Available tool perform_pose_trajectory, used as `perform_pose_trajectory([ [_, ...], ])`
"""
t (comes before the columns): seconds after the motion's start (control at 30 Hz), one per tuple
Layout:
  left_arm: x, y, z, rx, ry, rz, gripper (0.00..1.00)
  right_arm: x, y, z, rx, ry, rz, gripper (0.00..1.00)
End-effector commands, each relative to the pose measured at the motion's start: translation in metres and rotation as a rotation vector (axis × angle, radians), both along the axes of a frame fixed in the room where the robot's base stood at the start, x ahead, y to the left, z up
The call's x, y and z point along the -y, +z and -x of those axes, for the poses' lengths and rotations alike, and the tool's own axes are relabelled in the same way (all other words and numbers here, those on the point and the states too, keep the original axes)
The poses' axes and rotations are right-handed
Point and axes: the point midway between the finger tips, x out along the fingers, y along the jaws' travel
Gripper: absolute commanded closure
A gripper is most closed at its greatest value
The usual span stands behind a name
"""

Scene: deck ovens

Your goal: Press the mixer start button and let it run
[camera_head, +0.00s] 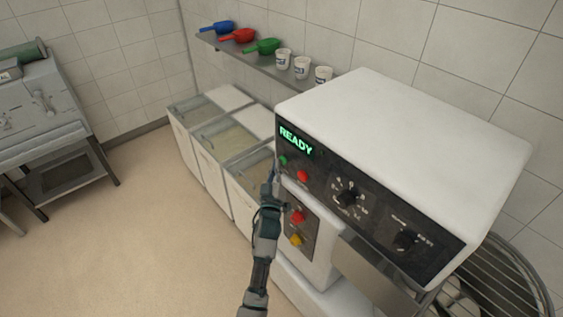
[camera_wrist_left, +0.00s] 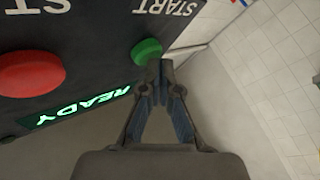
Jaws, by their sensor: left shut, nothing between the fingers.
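The white mixer (camera_head: 400,115) stands at the right in the head view, with a black control panel and a lit display reading READY (camera_head: 296,140). The green start button (camera_head: 283,160) is at the panel's left end, with a red button (camera_head: 302,176) beside it. My left gripper (camera_head: 273,172) is shut and empty, just in front of the green button. In the left wrist view its fingertips (camera_wrist_left: 160,66) are at the lower edge of the green button (camera_wrist_left: 146,51), labelled START; I cannot tell whether they touch. My right gripper is not in view.
A lower panel carries another red button (camera_head: 297,216) and a yellow button (camera_head: 295,239). Two knobs sit right on the control panel. Lidded white bins (camera_head: 212,150) stand behind my gripper. A shelf (camera_head: 250,62) holds scoops and cups. The floor (camera_head: 150,230) at left is clear.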

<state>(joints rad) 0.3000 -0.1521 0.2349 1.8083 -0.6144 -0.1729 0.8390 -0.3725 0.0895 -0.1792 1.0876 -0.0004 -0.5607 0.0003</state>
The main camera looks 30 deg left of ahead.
Motion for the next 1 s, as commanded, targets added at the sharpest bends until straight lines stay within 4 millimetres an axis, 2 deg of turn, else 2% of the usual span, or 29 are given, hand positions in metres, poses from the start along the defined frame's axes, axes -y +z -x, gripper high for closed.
perform_pose_trajectory([
  [0.7,0.002,0.000,-0.005,0.000,0.000,0.001,1.00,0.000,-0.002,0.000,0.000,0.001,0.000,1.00],
  [1.0,-0.002,0.002,0.005,-0.001,0.001,0.000,1.00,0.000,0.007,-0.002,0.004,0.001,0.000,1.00],
])
